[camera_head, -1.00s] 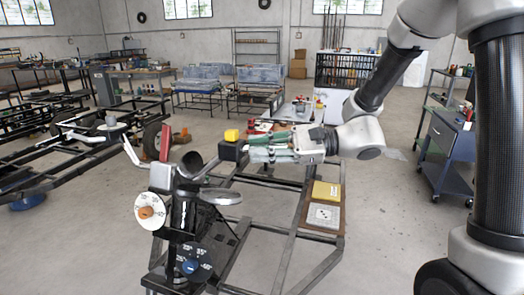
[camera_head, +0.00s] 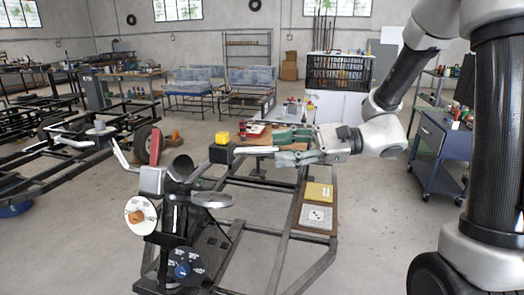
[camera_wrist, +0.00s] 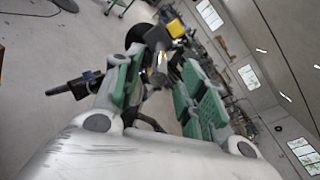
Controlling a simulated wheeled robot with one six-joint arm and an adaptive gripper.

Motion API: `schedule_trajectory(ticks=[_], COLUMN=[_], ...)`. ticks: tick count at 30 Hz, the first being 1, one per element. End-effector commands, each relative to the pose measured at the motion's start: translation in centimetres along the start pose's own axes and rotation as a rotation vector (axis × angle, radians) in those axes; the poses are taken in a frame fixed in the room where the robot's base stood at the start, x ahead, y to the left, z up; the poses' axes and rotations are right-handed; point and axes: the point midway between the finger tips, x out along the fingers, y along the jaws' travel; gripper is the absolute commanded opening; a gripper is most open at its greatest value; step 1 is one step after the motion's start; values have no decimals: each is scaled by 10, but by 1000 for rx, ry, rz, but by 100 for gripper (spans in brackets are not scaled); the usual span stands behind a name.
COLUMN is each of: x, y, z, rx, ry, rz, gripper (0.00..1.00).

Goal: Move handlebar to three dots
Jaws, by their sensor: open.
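A mechanism with bent metal bars stands on a dark frame in the head view. I cannot tell for sure which bar is the handlebar; a likely one is the pale bar (camera_head: 253,150) reaching right from a black block (camera_head: 222,155) with a yellow top (camera_head: 222,137). My gripper (camera_head: 284,147) is open at this bar's right end, one green pad above its line and one below. In the wrist view, a bar end (camera_wrist: 160,66) points toward me between the spread pads. A white dial (camera_head: 148,207) with an orange hub sits at lower left. Its marks are too small to read.
A blue-knobbed dark dial (camera_head: 186,267) is low on the mechanism. A round metal disc (camera_head: 211,199) juts out below the bar. A yellow box (camera_head: 319,191) and a white dotted card (camera_head: 317,217) lie on the frame's right. A blue cart (camera_head: 445,150) stands at right.

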Motion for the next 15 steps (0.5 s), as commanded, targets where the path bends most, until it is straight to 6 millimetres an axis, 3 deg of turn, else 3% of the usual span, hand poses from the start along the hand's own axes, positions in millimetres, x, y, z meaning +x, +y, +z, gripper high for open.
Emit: schedule_trajectory(ticks=[6,15], x=[-36,-45], y=[-1,0], z=[0,0], rx=[-1,0], ry=[2,0], rz=[-2,1], gripper=[41,41])
